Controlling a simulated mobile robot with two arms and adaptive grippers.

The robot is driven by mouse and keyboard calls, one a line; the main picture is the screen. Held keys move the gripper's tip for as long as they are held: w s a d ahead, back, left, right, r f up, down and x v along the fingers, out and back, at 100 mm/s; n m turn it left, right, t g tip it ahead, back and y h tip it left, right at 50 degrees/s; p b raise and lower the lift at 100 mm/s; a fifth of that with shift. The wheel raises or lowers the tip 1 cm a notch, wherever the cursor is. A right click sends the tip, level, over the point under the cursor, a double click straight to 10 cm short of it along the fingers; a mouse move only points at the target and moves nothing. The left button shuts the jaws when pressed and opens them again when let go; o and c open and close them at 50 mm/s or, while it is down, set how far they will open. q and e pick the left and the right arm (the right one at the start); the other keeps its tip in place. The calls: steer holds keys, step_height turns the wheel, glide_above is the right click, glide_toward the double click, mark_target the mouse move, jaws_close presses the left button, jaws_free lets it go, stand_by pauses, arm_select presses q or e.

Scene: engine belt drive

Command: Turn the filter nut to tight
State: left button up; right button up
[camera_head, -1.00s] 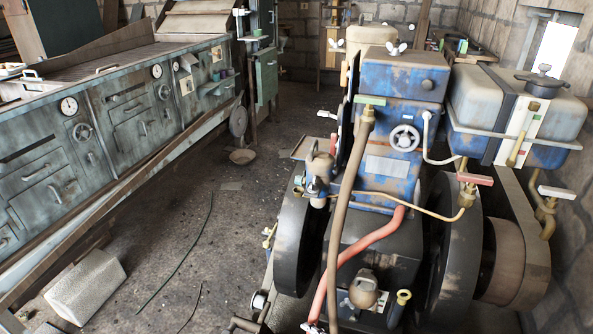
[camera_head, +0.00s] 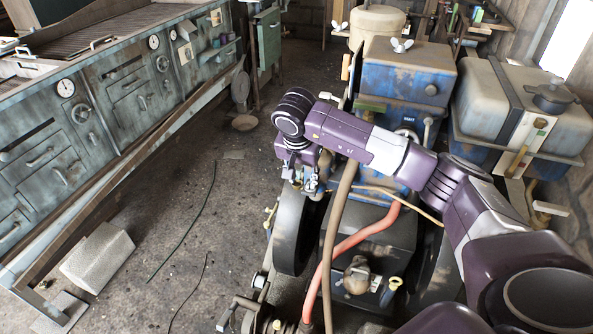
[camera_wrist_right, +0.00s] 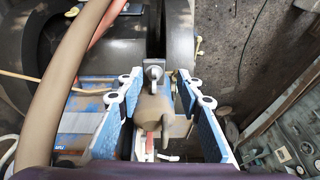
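The tan filter body (camera_wrist_right: 155,108) stands at the middle of the right wrist view. A grey nut or bolt-like piece (camera_wrist_right: 155,73) shows at its upper end; I cannot read whether it is loose or tight. My right gripper (camera_wrist_right: 157,88) is open, with one blue-padded finger on each side of the filter and visible gaps on both sides. In the head view my right gripper (camera_head: 303,180) points down at the left side of the engine, beside the flywheel, and with my arm it hides the filter. My left gripper is not in view.
The brown hose (camera_head: 336,230) and red hose (camera_head: 362,236) run close to my right gripper. The dark flywheel (camera_head: 291,235) is just below it. A fuel tank (camera_head: 490,90) stands at the right. The floor (camera_head: 180,220) left of the engine is mostly open.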

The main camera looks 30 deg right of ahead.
steer(key=shift+h, duration=0.4)
steer(key=d+f, duration=0.1)
steer(key=w+d+f+p, duration=0.1)
steer(key=f, duration=0.1)
steer(key=w+d+f+p, duration=0.1)
steer(key=shift+d+f, duration=0.15)
steer(key=shift+d, duration=0.05)
steer(key=shift+w+d+f+p, duration=0.15)
steer(key=shift+f+p, duration=0.2)
steer(key=shift+f, duration=0.2)
jaws_close()
